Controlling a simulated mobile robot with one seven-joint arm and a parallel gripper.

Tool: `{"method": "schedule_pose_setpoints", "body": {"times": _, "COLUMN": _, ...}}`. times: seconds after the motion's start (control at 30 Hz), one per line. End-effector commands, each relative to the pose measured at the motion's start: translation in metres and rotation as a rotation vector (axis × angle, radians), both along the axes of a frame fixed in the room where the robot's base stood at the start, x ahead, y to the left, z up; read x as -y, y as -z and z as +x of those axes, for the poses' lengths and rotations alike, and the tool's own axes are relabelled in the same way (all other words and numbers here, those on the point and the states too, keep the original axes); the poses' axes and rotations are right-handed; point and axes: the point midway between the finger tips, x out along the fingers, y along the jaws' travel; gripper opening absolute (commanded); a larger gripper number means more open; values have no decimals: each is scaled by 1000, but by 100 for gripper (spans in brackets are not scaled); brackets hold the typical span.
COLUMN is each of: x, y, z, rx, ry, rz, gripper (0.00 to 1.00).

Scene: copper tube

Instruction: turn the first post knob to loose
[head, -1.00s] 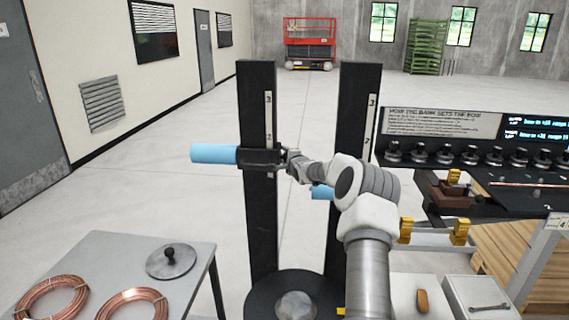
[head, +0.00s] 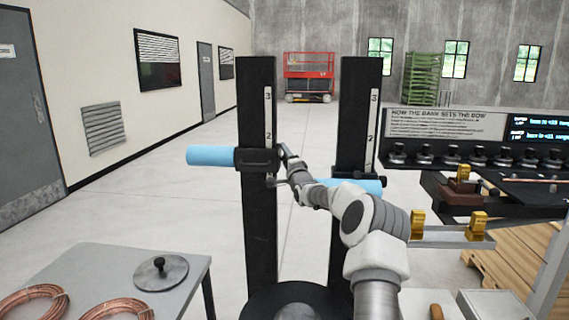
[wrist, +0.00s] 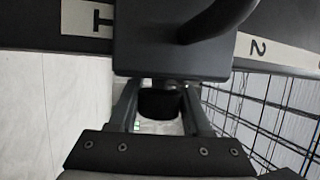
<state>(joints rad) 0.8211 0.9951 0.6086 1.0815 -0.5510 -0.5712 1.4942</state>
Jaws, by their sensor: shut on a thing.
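Two dark upright posts carry number scales: the left post (head: 256,100) and the right post (head: 352,110). A black collar (head: 257,160) with a blue bar (head: 210,155) sticking out left is on the left post, below the 2 mark. My gripper (head: 284,155) is at the right side of this collar. In the wrist view, the fingers are shut on a black knob (wrist: 160,102) below the dark collar block (wrist: 170,40). The knob's far side is hidden, and its setting cannot be read.
The right post has its own collar and blue bar (head: 368,186), close behind my arm. A grey table (head: 190,262) with copper coils (head: 118,305) and a round lid (head: 160,273) stands front left. A bench with several black knobs (head: 450,155) is at right.

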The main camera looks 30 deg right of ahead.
Motion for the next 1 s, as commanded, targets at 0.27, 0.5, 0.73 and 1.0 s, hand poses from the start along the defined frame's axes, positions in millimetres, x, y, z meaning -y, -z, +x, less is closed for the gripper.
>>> {"method": "schedule_pose_setpoints", "body": {"times": 0.27, "x": 1, "y": 0, "z": 0, "rx": 17, "ry": 1, "rz": -14, "gripper": 0}}
{"method": "schedule_pose_setpoints", "body": {"times": 0.5, "x": 1, "y": 0, "z": 0, "rx": 17, "ry": 0, "rz": -14, "gripper": 0}}
{"method": "schedule_pose_setpoints", "body": {"times": 0.73, "x": 0, "y": 0, "z": 0, "rx": 17, "ry": 0, "rz": -14, "gripper": 78}}
{"method": "schedule_pose_setpoints", "body": {"times": 1.0, "x": 0, "y": 0, "z": 0, "rx": 17, "ry": 0, "rz": -14, "gripper": 78}}
